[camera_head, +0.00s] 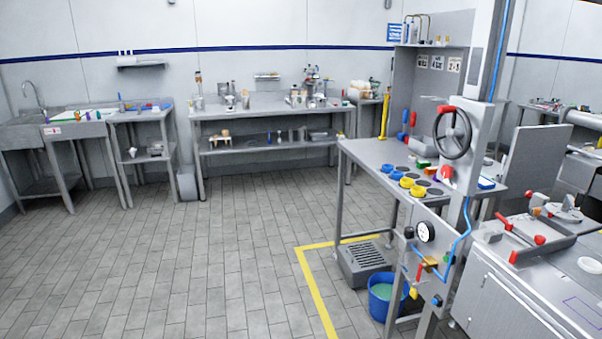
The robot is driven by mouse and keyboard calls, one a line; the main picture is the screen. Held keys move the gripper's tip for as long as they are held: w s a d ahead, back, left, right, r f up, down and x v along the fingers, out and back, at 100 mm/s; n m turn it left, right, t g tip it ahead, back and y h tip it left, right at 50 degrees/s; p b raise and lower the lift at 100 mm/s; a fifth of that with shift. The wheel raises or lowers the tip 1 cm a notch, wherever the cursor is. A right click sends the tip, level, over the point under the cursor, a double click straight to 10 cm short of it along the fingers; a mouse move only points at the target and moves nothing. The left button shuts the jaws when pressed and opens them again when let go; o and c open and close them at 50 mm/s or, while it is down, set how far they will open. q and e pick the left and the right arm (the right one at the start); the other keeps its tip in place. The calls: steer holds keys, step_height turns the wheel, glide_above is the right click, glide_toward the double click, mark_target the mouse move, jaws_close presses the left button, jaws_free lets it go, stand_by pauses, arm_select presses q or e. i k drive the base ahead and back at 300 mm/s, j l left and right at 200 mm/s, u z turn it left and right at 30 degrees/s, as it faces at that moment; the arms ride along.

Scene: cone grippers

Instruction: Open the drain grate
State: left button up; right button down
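A grey drain grate (366,256) with dark slots lies on top of a low grey box (352,278) on the floor, under the left part of a steel workbench. The grate looks flat and shut on the box. Its right end is close to a bench leg and a blue bucket, and any handle on it is too small to make out. Neither of my grippers shows in this view.
A blue bucket (388,295) with greenish content stands in front of the grate. The workbench (378,158) overhangs it, with a handwheel (452,133) and gauge (425,231) panel at right. Yellow floor tape (312,283) borders the area. The tiled floor (190,255) at left is clear.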

mark_target(360, 257)
steer(key=i+j, duration=0.1)
steer(key=i, duration=0.5)
steer(key=i+j, duration=0.1)
steer(key=i, duration=0.5)
steer(key=i+j, duration=0.15)
steer(key=i, duration=0.45)
